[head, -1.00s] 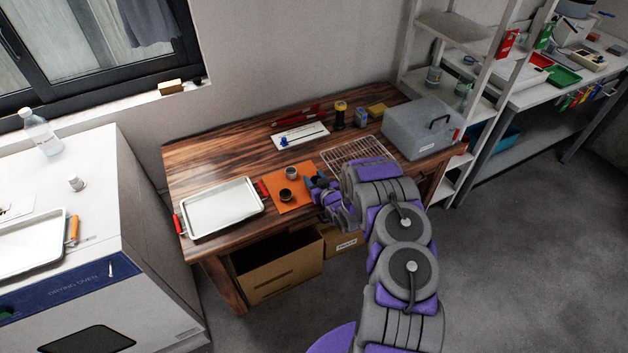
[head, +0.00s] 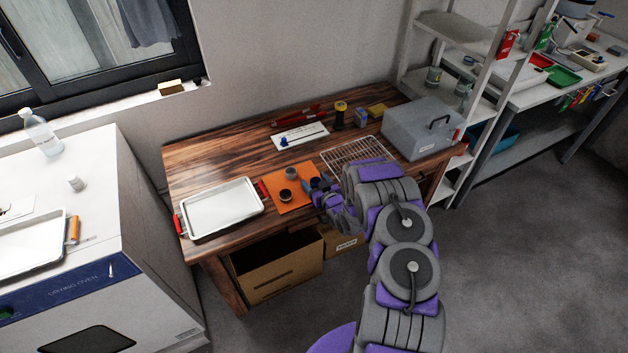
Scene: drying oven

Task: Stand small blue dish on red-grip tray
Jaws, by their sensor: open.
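The red-grip tray (head: 222,207) is a white, empty, shallow tray on the left of the wooden table, with a red grip at each end. An orange mat (head: 271,183) lies to its right. A greyish cup-like dish (head: 291,174) and a darker one (head: 285,196) stand upright on the mat. My gripper (head: 316,187) is open at the mat's right edge, to the right of both dishes. Its fingers are small and partly blend with dark blue shapes there. I cannot tell which piece is the small blue dish; it may be partly hidden by my gripper.
A wire rack (head: 352,152) and a grey metal box (head: 421,130) are on the table's right side. A white board (head: 300,135) lies behind the mat. The drying oven (head: 85,215) on the left bears another tray with an orange grip (head: 73,230).

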